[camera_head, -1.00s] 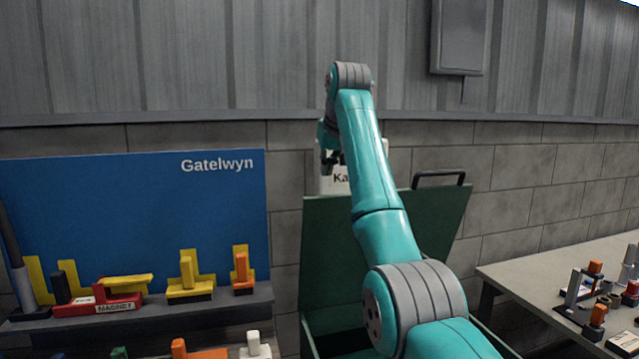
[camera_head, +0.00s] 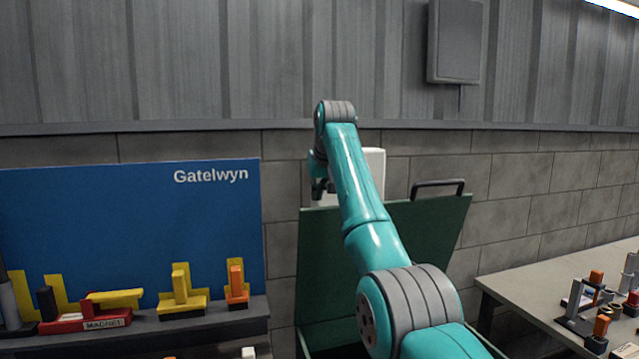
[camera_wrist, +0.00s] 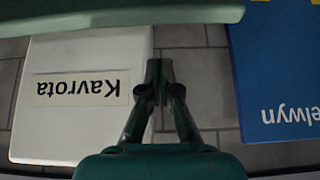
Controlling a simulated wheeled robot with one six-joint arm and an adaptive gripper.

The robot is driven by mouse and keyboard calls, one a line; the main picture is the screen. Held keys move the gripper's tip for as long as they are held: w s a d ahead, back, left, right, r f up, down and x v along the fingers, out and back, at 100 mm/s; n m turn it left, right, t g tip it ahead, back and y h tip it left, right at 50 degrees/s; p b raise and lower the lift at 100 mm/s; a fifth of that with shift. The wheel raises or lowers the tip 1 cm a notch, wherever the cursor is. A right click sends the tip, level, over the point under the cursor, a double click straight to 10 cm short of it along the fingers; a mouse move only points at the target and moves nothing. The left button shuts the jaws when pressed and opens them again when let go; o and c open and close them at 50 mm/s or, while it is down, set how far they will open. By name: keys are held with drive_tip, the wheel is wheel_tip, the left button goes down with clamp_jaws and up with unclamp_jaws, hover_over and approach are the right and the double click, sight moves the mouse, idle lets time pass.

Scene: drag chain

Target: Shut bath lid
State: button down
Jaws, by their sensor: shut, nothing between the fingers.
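The green bath lid (camera_head: 428,226) stands open and upright, tilted back toward the wall, with a black handle (camera_head: 438,185) on its top edge. Below it is the green bath box (camera_head: 303,345), mostly hidden by my arm. My gripper (camera_head: 319,188) is near the lid's top left edge, at about that height; the exact gap is unclear. In the wrist view my gripper (camera_wrist: 160,68) is shut and empty, pointing at the block wall. The lid's green edge (camera_wrist: 130,17) crosses the top of that view, apart from the fingertips.
A white box (camera_head: 375,170), labelled Kavrota in the wrist view (camera_wrist: 80,90), is on the wall behind the lid. A blue Gatelwyn board (camera_head: 120,225) with a shelf of tools stands left. A workbench (camera_head: 560,262) with small parts stands right.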

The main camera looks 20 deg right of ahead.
drive_tip(key=shift+s+f, duration=0.3)
drive_tip(key=shift+s, duration=0.7)
drive_tip(key=shift+s+f, duration=0.25)
drive_tip(key=shift+s, duration=0.7)
